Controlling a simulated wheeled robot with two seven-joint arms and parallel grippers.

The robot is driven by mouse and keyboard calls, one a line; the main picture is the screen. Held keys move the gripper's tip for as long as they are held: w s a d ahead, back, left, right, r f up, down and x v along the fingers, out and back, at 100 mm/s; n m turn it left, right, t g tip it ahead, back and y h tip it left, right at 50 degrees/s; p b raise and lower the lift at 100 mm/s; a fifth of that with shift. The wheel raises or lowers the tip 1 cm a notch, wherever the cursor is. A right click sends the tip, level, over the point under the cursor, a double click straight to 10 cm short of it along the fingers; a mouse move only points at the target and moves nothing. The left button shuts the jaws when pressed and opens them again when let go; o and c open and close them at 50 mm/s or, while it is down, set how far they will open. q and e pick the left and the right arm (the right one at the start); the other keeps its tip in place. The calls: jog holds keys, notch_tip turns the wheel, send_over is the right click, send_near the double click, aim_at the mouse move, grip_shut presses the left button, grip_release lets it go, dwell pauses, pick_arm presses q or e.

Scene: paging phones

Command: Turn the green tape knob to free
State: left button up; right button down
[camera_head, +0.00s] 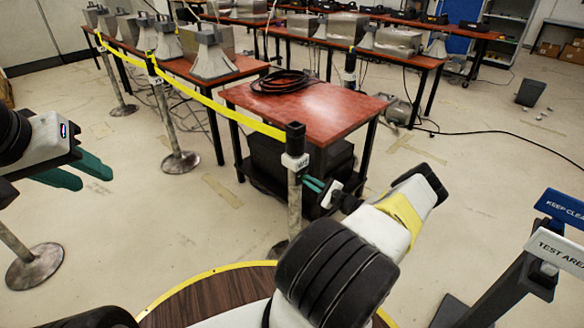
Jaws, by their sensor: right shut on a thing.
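A dark-topped post (294,185) with a yellow tape stands at centre, in front of the small red table. A white labelled collar (295,161) sits below its black head (295,138). My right gripper (309,183) has teal fingers at the right side of the post, just below the collar. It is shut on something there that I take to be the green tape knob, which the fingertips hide. The knob's setting cannot be read. My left gripper (78,172) is at the left, with its two teal fingers apart and empty.
Yellow tape (222,108) runs from the post back to another stanchion (179,161). The small red table (303,107) bears a coiled black cable (281,81). Signs "KEEP CLEAR" (560,207) and "TEST AREA" (556,250) stand at right.

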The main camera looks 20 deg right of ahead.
dwell(0.3)
jog(key=c, duration=1.5)
grip_release()
jog(key=shift+v, duration=3.9)
jog(key=shift+a, duration=0.1)
